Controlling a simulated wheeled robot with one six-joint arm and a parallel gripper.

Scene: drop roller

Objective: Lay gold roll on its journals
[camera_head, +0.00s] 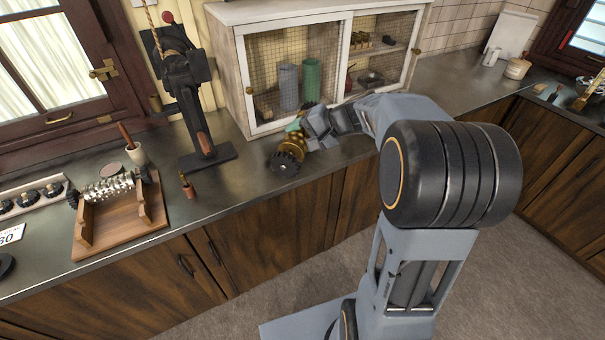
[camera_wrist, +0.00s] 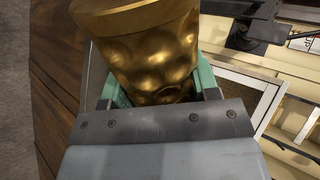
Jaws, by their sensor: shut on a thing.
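The gold roll (camera_head: 295,138) is in my gripper (camera_head: 302,126), near the counter's front edge and in front of the mesh cabinet. A dark toothed gear (camera_head: 286,164) shows at its near end. In the wrist view the dimpled gold roll (camera_wrist: 150,55) sits between the green finger pads of my gripper (camera_wrist: 160,88), which are shut on it. A wooden stand (camera_head: 120,222) with upright side pieces is on the counter at the left, apart from my gripper. A silver roll (camera_head: 108,188) lies across its back part. The stand's journals are too small to make out.
A black cast press (camera_head: 185,95) stands between the wooden stand and my gripper. A small wooden-handled item (camera_head: 188,186) is on the counter by the stand. The mesh cabinet (camera_head: 245,85) is behind my gripper. A rack of dark knobs (camera_head: 32,196) is at far left.

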